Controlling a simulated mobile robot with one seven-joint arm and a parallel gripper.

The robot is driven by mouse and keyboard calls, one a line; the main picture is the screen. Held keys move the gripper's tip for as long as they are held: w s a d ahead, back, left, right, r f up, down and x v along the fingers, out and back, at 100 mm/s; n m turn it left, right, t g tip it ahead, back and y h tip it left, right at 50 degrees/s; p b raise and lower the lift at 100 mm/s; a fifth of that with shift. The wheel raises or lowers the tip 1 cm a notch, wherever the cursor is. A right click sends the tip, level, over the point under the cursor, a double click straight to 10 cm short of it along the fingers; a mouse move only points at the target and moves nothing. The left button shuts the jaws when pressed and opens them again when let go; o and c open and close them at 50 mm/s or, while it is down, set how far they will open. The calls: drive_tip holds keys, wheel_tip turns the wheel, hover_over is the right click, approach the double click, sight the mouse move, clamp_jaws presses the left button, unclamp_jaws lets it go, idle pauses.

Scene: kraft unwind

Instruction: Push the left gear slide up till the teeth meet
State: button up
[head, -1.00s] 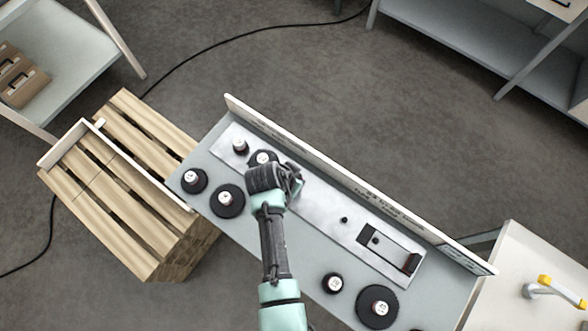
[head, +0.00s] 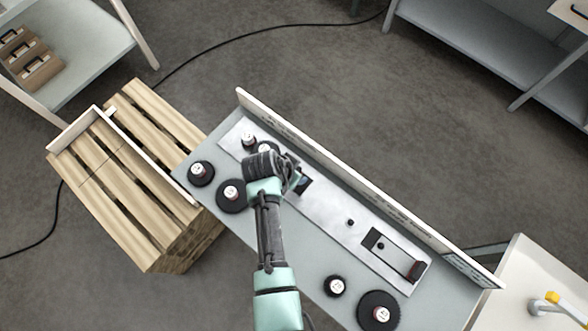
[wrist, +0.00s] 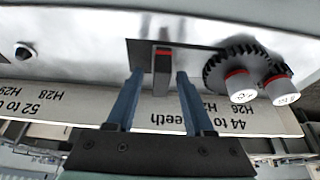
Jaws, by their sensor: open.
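The left gear slide's upright block (wrist: 162,66), dark with a red band, stands at a dark slot (wrist: 140,52) in the wrist view. My gripper (wrist: 160,74) is open, with one blue finger on each side of the block; I cannot tell whether either touches it. A dark toothed gear (wrist: 226,62) lies right of the slot, beside a second red-banded, white-capped post (wrist: 284,92). Whether the teeth meet cannot be told. In the head view my gripper (head: 294,178) covers most of the left slot (head: 305,184) and part of the gear (head: 268,147).
A second slide (head: 416,270) sits in its slot at the plate's right end. Loose gears (head: 231,195) stand along the bench's near side. A printed upright board (head: 350,178) runs along the far edge. A wooden pallet (head: 150,215) is left of the bench.

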drive_tip(key=b+v, duration=0.1)
drive_tip(key=v, duration=1.2)
drive_tip(key=shift+w+d, duration=0.1)
drive_tip(key=shift+w, duration=0.05)
